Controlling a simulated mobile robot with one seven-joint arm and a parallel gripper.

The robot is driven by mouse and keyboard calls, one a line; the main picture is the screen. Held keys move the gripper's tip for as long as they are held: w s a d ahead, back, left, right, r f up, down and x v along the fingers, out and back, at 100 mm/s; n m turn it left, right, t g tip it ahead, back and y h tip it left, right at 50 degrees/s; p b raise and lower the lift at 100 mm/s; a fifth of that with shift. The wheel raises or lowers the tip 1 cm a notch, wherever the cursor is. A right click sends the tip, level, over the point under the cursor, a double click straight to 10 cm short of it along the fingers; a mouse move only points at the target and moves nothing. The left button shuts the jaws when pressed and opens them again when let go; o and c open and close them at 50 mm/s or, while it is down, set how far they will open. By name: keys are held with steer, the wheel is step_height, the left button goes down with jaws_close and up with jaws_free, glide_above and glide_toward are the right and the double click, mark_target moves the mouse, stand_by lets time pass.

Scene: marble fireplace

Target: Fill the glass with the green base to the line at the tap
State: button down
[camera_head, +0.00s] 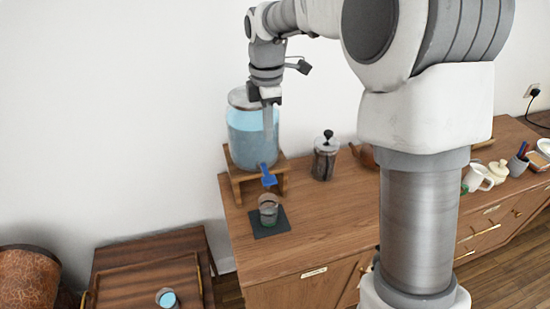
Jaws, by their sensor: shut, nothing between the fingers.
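A large clear dispenser (252,135) filled with blue water stands on a wooden stand (236,176) at the left end of the cabinet. Its blue tap (268,176) points out at the front. A clear glass with a green base (268,209) stands upright on a dark mat (271,228), below and just in front of the tap. I cannot make out its fill line or any water in it. My gripper (268,119) is shut and empty, pointing down in front of the dispenser, above the tap.
A French press (325,157) stands right of the dispenser. A white mug (478,177), a lidded jar (498,170) and a pen cup (518,164) are farther right. Another glass of blue water (167,298) stands on the low wooden table (140,262). The cabinet top right of the mat is clear.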

mark_target(269, 181)
steer(key=shift+w, duration=0.15)
steer(key=shift+f, duration=0.1)
step_height(269, 181, down, 14)
steer(key=shift+p, duration=0.5)
stand_by(0.4)
steer(key=shift+f+t+b, duration=0.3)
steer(key=shift+f+b, duration=0.35)
steer(key=shift+b, duration=0.6)
steer(key=shift+s+r, duration=0.15)
steer(key=shift+s, duration=0.05)
stand_by(4.1)
steer(key=shift+r+p, duration=0.65)
steer(key=shift+r, duration=0.15)
